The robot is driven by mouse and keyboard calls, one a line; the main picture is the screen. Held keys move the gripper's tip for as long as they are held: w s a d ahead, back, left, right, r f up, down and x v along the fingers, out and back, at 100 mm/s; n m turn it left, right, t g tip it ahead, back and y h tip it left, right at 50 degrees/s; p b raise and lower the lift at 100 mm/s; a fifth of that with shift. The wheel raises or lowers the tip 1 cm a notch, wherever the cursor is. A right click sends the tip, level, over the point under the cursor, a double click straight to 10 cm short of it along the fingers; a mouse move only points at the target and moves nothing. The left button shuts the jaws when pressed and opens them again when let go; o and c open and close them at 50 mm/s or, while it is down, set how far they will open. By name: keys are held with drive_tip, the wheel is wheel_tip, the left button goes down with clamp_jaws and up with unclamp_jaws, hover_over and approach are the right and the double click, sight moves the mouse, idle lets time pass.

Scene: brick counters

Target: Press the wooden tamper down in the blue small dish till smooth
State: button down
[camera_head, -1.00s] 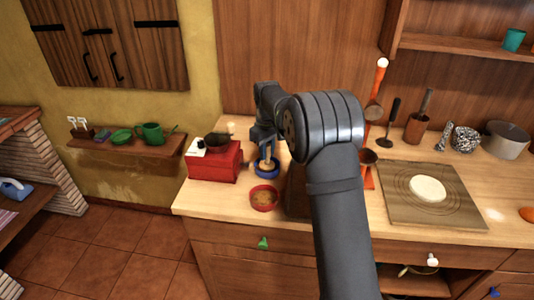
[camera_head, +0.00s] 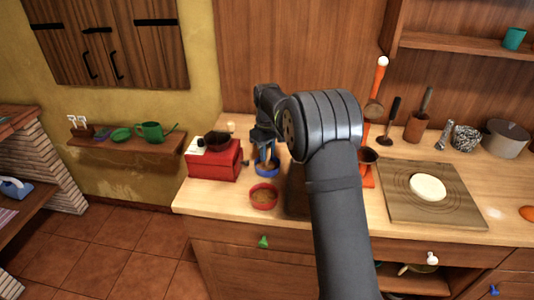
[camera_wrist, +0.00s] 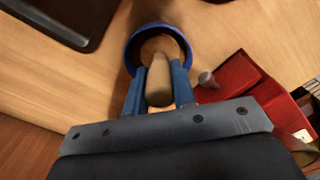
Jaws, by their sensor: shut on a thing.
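The wooden tamper (camera_wrist: 159,80) stands between the two blue fingers of my gripper (camera_wrist: 158,88), which is shut on it, in the wrist view. Its lower end is inside the blue small dish (camera_wrist: 133,48), over tan contents. How firmly it presses on them I cannot tell. In the head view the blue dish (camera_head: 267,172) is on the counter, just right of the red box, with my gripper (camera_head: 265,158) right above it. My arm and fingers hide part of the dish and tamper.
A red box stove with a dark pan (camera_head: 217,141) is close on the left. A board with dough (camera_head: 428,188) lies far right. A dark tray (camera_wrist: 65,12) is near the dish.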

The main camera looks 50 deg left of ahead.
drive_tip(key=shift+r, duration=0.65)
drive_tip(key=shift+w, duration=0.35)
drive_tip(key=shift+f, duration=0.1)
drive_tip(key=shift+f, duration=0.95)
drive_tip(key=shift+r, duration=1.05)
